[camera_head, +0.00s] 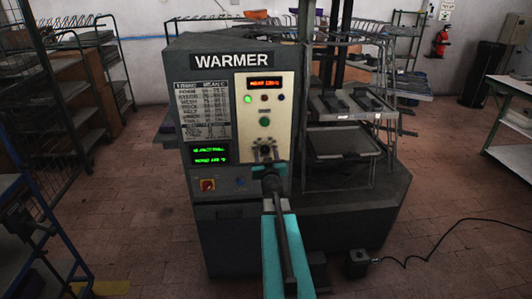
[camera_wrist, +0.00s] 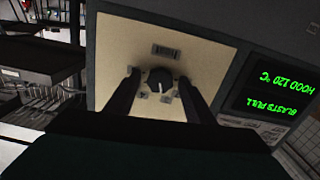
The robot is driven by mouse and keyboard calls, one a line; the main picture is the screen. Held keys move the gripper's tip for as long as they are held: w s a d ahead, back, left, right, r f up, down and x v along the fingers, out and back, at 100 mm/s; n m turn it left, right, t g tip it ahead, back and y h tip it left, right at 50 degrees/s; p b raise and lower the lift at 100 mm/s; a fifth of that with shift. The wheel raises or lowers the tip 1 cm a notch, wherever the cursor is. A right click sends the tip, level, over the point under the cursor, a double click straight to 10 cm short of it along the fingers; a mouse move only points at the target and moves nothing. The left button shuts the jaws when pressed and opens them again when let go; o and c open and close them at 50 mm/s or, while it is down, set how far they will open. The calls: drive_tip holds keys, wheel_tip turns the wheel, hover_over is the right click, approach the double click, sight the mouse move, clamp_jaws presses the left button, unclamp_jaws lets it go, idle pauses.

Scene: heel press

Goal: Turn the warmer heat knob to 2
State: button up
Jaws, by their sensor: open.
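The warmer (camera_head: 231,60) is a grey cabinet in the middle of the head view, with a cream control panel (camera_head: 276,107). The heat knob (camera_wrist: 159,79) is a dark round dial with a light pointer mark, low on that panel. Small markings sit around it, too blurred to read. My gripper (camera_wrist: 159,88) is open, with one dark finger on each side of the knob in the wrist view. I cannot tell whether the fingers touch it. In the head view my arm covers the area just below the knob (camera_head: 265,149).
A green text screen (camera_head: 211,155) and a red-yellow rotary switch (camera_head: 208,185) lie left of the knob on the warmer. Racks with trays (camera_head: 345,142) stand to its right. A black pedal box (camera_head: 357,263) with a cable lies on the floor at right.

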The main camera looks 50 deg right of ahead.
drive_tip(key=shift+c, duration=0.5)
drive_tip(key=c, duration=1)
drive_tip(key=shift+o, duration=0.2)
drive_tip(key=shift+f+n+b, duration=0.1)
drive_tip(key=shift+n+b, duration=0.4)
drive_tip(key=shift+b, duration=0.35)
drive_tip(key=n+b, duration=0.2)
drive_tip(key=shift+f+b, duration=0.1)
drive_tip(key=shift+b, duration=0.2)
drive_tip(key=shift+n+b, duration=1.2)
drive_tip(key=shift+n, duration=0.8)
drive_tip(key=shift+r, duration=0.2)
drive_tip(key=o, duration=1.1)
drive_tip(key=shift+c, duration=0.2)
